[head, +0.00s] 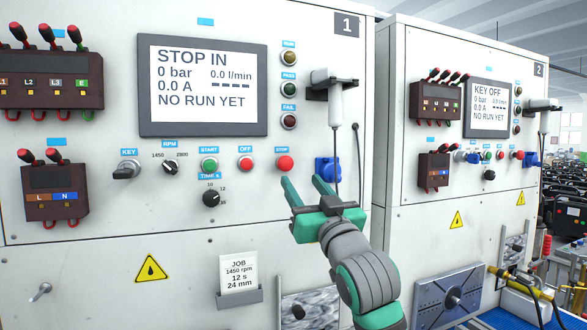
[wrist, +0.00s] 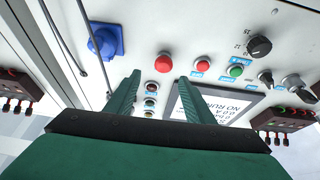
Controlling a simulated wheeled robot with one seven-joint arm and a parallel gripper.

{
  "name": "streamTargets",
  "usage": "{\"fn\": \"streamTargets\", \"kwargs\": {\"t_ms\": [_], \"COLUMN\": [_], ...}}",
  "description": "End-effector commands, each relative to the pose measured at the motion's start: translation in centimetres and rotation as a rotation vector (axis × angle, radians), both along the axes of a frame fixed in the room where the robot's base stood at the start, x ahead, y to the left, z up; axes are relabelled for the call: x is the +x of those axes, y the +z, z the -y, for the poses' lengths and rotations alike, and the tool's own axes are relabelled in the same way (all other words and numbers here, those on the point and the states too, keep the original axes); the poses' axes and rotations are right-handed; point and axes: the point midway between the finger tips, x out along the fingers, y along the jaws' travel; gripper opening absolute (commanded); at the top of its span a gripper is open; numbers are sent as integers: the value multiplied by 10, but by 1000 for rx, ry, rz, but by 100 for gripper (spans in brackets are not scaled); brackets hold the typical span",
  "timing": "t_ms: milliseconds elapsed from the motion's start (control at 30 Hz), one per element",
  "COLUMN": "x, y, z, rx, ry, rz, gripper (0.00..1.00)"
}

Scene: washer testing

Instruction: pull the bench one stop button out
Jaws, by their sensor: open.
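The red bench one stop button (head: 285,163) is on the white panel of the cabinet marked 1, under a blue STOP label. The screen (head: 203,86) above it reads "STOP IN". My green gripper (head: 305,184) is open and empty, just below and right of the button in the head view. In the wrist view the stop button (wrist: 163,63) appears just beyond the gap between the two fingertips (wrist: 160,78). The fingers look apart from it; the exact distance cannot be told.
The red OFF button (head: 246,163) and green START button (head: 209,165) are left of it. A blue socket (head: 327,170) and hanging cables (head: 358,150) are close on its right. The time knob (head: 211,198) is lower left. Bench two (head: 460,180) stands at right.

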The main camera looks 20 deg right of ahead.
Motion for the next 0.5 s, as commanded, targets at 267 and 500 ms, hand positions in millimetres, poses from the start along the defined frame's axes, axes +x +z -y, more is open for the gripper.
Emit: {"fn": "streamTargets", "kwargs": {"t_ms": [267,500], "x": [49,70], "y": [20,30], "z": [-12,1], "rx": [0,0], "ry": [12,-5], "rz": [1,1], "gripper": [49,49]}}
